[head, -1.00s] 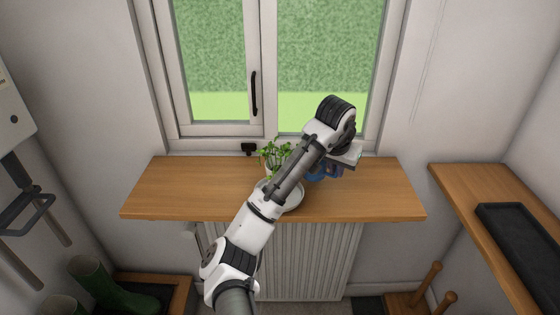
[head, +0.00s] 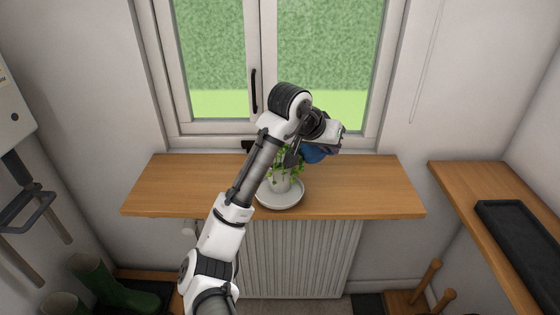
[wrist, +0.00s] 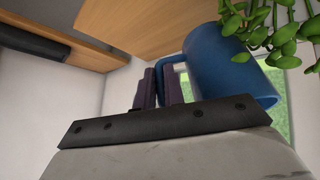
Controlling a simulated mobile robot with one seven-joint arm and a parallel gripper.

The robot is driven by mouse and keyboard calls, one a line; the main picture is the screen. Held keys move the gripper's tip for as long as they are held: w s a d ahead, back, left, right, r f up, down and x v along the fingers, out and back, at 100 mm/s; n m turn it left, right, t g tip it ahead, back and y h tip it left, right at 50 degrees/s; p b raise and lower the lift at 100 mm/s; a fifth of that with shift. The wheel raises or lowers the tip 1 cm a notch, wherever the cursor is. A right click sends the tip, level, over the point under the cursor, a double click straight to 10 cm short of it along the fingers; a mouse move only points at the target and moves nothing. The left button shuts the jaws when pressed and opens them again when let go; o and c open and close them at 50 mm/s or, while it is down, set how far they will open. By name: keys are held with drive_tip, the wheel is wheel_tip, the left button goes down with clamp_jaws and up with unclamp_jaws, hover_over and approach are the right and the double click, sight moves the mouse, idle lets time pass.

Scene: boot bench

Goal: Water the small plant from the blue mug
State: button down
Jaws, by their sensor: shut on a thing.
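The blue mug (head: 316,154) is off the sill, held beside and partly over the right side of the small plant (head: 287,168). My gripper (wrist: 160,86) is shut on the mug's handle in the wrist view, where the mug (wrist: 222,66) looks slanted. The plant's green leaves (wrist: 275,30) show close to one end of the mug there. In the head view the plant stands in a white pot (head: 279,184) on a pale saucer (head: 281,203). My arm hides part of the plant. The mug's inside is hidden, and I see no water.
The wooden sill (head: 365,185) is clear to the right and at the left. The window (head: 265,70) stands close behind, with a black handle (head: 254,91). A side bench with a black tray (head: 520,240) is at the right.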

drive_tip(key=a+t+h, duration=0.1)
drive_tip(key=a+r+h+b, duration=0.1)
drive_tip(key=h, duration=0.1)
drive_tip(key=s+a+r+n+t+h+b, duration=0.1)
drive_tip(key=h, duration=0.1)
drive_tip(key=shift+a+t, duration=0.25)
drive_tip(key=shift+t, duration=0.05)
drive_tip(key=shift+s+h+b, duration=0.1)
drive_tip(key=shift+h+b, duration=0.4)
drive_tip(key=shift+a+f+t+h+b, duration=0.25)
drive_tip(key=shift+t+h+b, duration=0.2)
drive_tip(key=shift+b, duration=0.7)
drive_tip(key=shift+d+r, duration=0.1)
drive_tip(key=shift+a+h+b, duration=0.2)
drive_tip(key=shift+h+b, duration=0.15)
drive_tip(key=shift+h, duration=0.1)
idle(0.3)
drive_tip(key=shift+d, duration=0.45)
